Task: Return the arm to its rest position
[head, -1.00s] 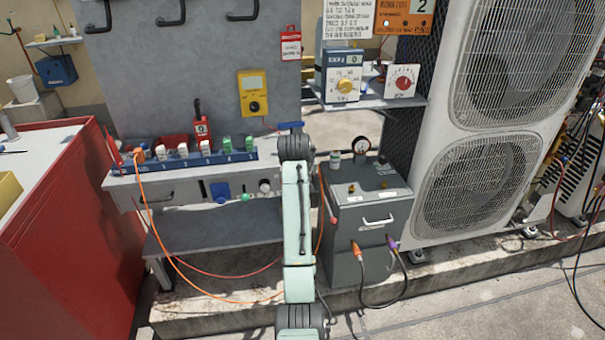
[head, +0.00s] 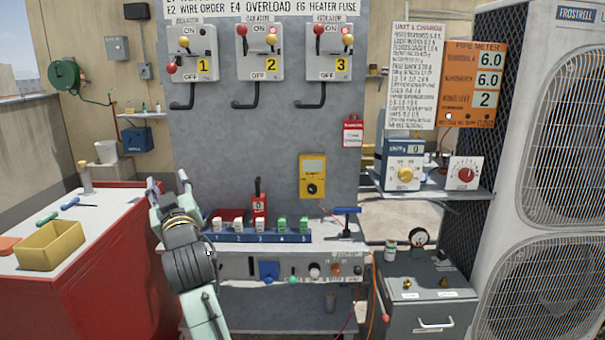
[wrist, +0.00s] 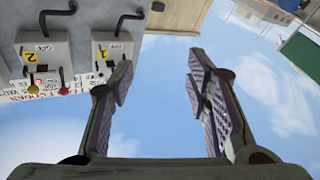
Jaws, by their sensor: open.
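My arm rises from the bottom of the head view, left of centre, in front of the bench's left end. My gripper (head: 167,183) is at its top end, with the fingers pointing up beside the red cabinet's right edge. In the wrist view my gripper (wrist: 158,75) has its two ridged fingers wide apart, with only sky between them. Nothing is held. The wrist picture is upside down and shows isolator boxes 2 (wrist: 38,52) and 1 (wrist: 112,48) at upper left.
A red cabinet (head: 90,270) with a yellow tray (head: 50,246) stands at left. The grey panel (head: 270,150) carries three isolators. The bench holds a blue numbered rack (head: 270,238). A grey case (head: 425,300) and a white condenser (head: 545,220) stand at right.

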